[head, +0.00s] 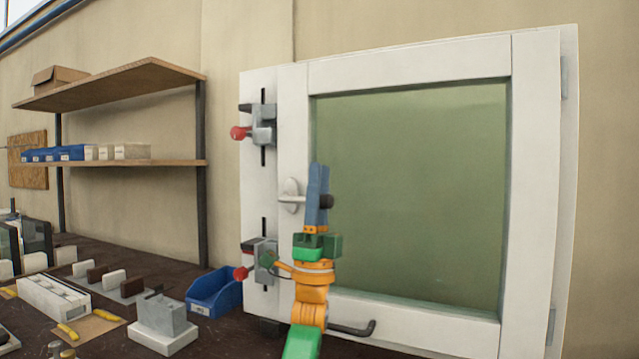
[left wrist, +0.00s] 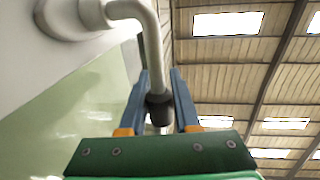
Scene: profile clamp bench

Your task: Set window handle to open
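The window (head: 410,66) stands upright, a white frame around a greenish pane. Its handle (head: 290,195) has a pale base on the left stile. The lever reaches to the right, roughly level, and ends in a dark cap (head: 327,202). My left gripper (head: 318,170) is at the lever's outer end, its blue fingers pointing up. In the left wrist view, the bent handle (left wrist: 150,40) comes down between the two fingers (left wrist: 160,80), with the dark cap (left wrist: 159,110) between them. The fingers stand apart; contact with the lever is unclear. My right gripper is out of view.
Two clamps with red knobs, an upper (head: 262,125) and a lower (head: 262,262), sit left of the handle. A dark bent rod (head: 352,329) lies along the bottom frame. A blue bin (head: 214,292) and a grey block (head: 162,322) stand at left. Shelves (head: 125,84) hang behind.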

